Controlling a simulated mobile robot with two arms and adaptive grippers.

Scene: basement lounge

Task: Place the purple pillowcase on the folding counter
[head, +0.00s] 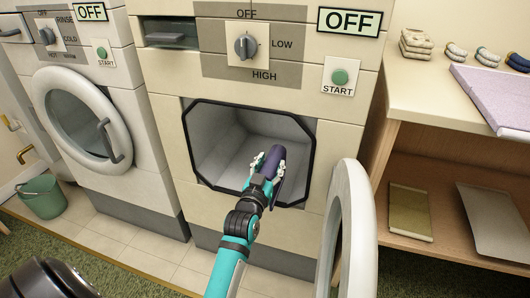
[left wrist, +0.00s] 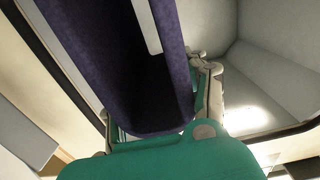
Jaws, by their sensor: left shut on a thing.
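The purple pillowcase (head: 273,157) is a dark purple bundle at the mouth of the open dryer drum (head: 228,142). My left gripper (head: 267,172) is shut on it, with a finger on either side. In the left wrist view the pillowcase (left wrist: 85,45) fills the upper left and middle, close to the camera, with a pale strip along it. The left gripper (left wrist: 160,115) also shows there around its near end. The folding counter (head: 425,88) is the pale wooden top at the right. My right gripper is not in view.
The round dryer door (head: 350,235) stands open between the drum and the counter's shelves. A lilac board (head: 492,92), folded cloths (head: 416,43) and rolled items (head: 487,57) lie on the counter. Its front left part is clear. A washer (head: 85,115) and green bucket (head: 43,195) stand left.

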